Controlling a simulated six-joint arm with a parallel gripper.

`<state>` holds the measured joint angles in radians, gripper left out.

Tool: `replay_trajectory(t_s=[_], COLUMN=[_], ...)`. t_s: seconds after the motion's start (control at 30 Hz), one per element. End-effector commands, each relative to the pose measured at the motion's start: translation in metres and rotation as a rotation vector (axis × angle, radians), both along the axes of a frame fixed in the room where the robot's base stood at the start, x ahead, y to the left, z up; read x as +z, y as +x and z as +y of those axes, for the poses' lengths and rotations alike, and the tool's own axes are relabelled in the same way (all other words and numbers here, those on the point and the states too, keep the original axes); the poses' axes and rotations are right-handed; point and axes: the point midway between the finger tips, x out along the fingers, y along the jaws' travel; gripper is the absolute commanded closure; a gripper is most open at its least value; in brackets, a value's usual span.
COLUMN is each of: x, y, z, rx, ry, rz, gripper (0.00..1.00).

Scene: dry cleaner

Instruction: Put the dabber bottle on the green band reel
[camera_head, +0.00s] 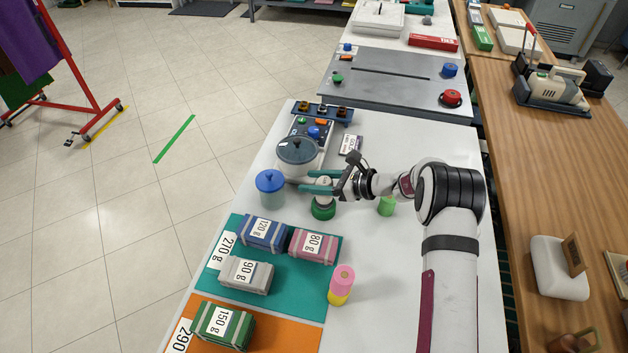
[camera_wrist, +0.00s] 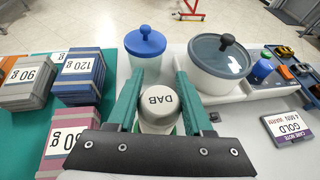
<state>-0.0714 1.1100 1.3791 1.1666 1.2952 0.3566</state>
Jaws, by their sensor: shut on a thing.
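A blue-lidded jar (camera_head: 270,188) and a glass-lidded pot (camera_head: 297,154) stand close left of and behind the bottle. Labelled bundles lie on a teal mat (camera_head: 325,247). A pink-and-yellow stack (camera_head: 342,284) stands in front. The white table right of that stack is clear.

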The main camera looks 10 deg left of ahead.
Motion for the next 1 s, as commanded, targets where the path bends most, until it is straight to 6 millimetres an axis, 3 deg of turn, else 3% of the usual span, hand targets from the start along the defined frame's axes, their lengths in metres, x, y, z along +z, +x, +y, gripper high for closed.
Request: replay_trajectory(t_s=[0.2,0.23,0.37,0.7,1.0], x=[-0.003,-0.002,-0.002,0.002,0.032], y=[0.0,0.0,0.0,0.0,-0.014], z=[0.0,0.0,0.0,-0.003,-0.075], rx=[0.0,0.0,0.0,-0.001,-0.003], ry=[0.0,0.0,0.0,0.0,0.0], rz=[0.001,0.001,0.0,0.0,-0.001], gripper=[1.0,0.44,0.2,0.19,0.19])
